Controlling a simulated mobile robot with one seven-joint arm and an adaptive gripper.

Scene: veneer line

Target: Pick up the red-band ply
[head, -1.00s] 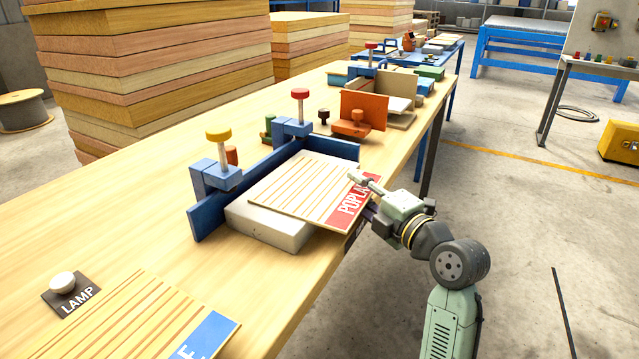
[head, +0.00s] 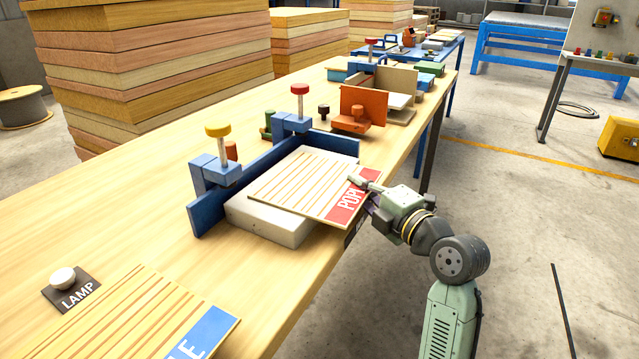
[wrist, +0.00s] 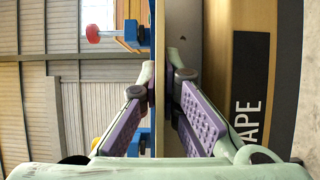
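The red-band ply (head: 299,182) is a thin light-wood board with dark stripes and a red end band lettered "POP…". It lies over a pale block (head: 265,224), with its red end jutting toward the bench's front edge. My gripper (head: 355,190) is at that red end; one finger shows above the band and hides part of the lettering. In the wrist view, my gripper's purple-padded fingers (wrist: 162,72) stand on either side of the ply's thin edge (wrist: 154,100). A narrow gap shows beside the right finger, so the gripper looks open around the edge.
A blue fence (head: 240,190) with yellow- and red-topped clamps stands behind the ply. A blue-band board (head: 130,310) and a lamp button (head: 63,278) are at the near left. An orange holder (head: 362,108) stands farther back. Open floor lies right of the bench (head: 130,215).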

